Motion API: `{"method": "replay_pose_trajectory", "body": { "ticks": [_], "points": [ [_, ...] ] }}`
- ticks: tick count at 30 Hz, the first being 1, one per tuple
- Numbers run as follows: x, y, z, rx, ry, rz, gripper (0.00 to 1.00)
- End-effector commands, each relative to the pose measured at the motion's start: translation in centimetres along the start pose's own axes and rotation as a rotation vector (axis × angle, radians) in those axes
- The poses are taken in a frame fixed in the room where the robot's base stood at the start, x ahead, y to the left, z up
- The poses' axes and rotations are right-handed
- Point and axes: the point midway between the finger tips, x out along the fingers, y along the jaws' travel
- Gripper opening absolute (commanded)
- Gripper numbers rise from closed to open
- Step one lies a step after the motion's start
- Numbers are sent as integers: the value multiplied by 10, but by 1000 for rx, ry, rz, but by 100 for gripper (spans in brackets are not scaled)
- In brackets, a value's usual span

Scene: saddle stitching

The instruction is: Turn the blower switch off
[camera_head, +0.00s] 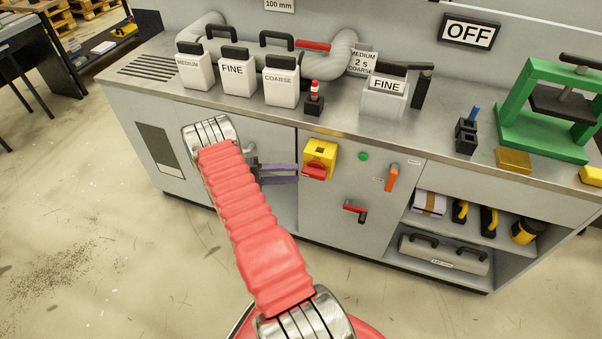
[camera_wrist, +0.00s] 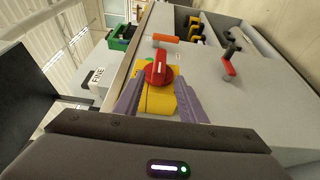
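A yellow switch box (camera_head: 320,151) with a red rotary knob (camera_head: 315,170) is on the cabinet front, left of a green button. No label naming it as the blower switch is readable. My gripper (camera_head: 296,173) has purple fingers, at the left of the box in the head view. In the wrist view, my gripper (camera_wrist: 160,98) is open, with the yellow box (camera_wrist: 162,100) and red knob (camera_wrist: 159,70) seen between its fingers. The knob bears a pale mark. I cannot tell whether the fingers touch the box.
An orange lever (camera_head: 391,178) and a red-and-black handle (camera_head: 355,211) are nearby on the front. Labelled canisters, a hose and a green press (camera_head: 547,125) stand on the bench (camera_head: 330,122). A sign (camera_head: 469,32) reads OFF. Open shelves lie at right.

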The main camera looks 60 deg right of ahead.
Motion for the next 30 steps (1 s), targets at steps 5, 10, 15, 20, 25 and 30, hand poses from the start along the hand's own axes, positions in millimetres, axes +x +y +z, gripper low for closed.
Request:
{"method": "replay_pose_trajectory", "body": {
  "ticks": [5, 10, 15, 20, 25, 30],
  "points": [
    [-33, -1, 0, 1, 3, 0, 38],
    [-59, -1, 0, 0, 3, 0, 38],
    [-72, -1, 0, 1, 1, 0, 38],
    [-74, -1, 0, 0, 1, 0, 38],
    [-74, -1, 0, 0, 1, 0, 38],
    [-74, -1, 0, 0, 1, 0, 38]
  ]
}}
